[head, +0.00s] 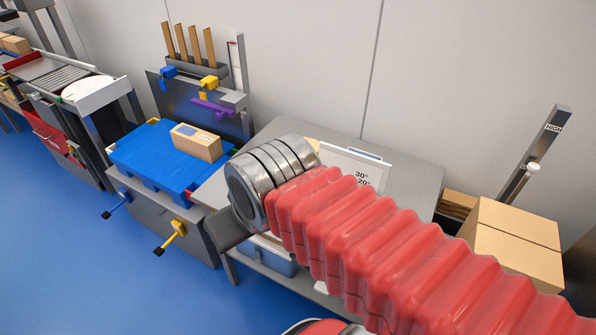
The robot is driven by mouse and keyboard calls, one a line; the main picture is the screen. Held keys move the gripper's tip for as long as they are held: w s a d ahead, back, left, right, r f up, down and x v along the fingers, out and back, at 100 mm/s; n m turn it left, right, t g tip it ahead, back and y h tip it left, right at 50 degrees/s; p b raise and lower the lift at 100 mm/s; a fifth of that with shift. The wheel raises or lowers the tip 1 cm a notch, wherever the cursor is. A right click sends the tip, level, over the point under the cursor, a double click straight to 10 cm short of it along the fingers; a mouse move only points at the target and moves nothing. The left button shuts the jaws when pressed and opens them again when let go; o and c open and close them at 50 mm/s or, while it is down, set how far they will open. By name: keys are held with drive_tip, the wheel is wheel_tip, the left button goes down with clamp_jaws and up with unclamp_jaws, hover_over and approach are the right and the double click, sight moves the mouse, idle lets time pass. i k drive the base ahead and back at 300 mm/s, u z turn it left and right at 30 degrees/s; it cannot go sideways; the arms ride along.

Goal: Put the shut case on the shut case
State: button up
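A shut cardboard box (198,142) with a label on top sits on a blue, flat-topped case or pallet (140,160) on the grey stand at left. I cannot tell whether either is the task's case. A blue tub (272,257) is partly visible under the grey table in the middle, its top hidden. My arm, with its red bellows and silver rings, reaches from lower right over that table. A dark grey plate below the rings may be part of my gripper; the fingers and anything between them cannot be made out.
The grey table (412,186) carries a white sign (352,168) with "30°" and "20°", partly behind my arm. Large cardboard boxes (513,243) stand at right beside a slanted post marked HIGH (545,140). A roller conveyor (65,75) is at far left. The blue floor (70,255) at lower left is clear.

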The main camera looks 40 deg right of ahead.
sight(195, 134)
drive_tip(key=u, duration=0.05)
drive_tip(key=i, duration=1)
drive_tip(key=z, duration=0.05)
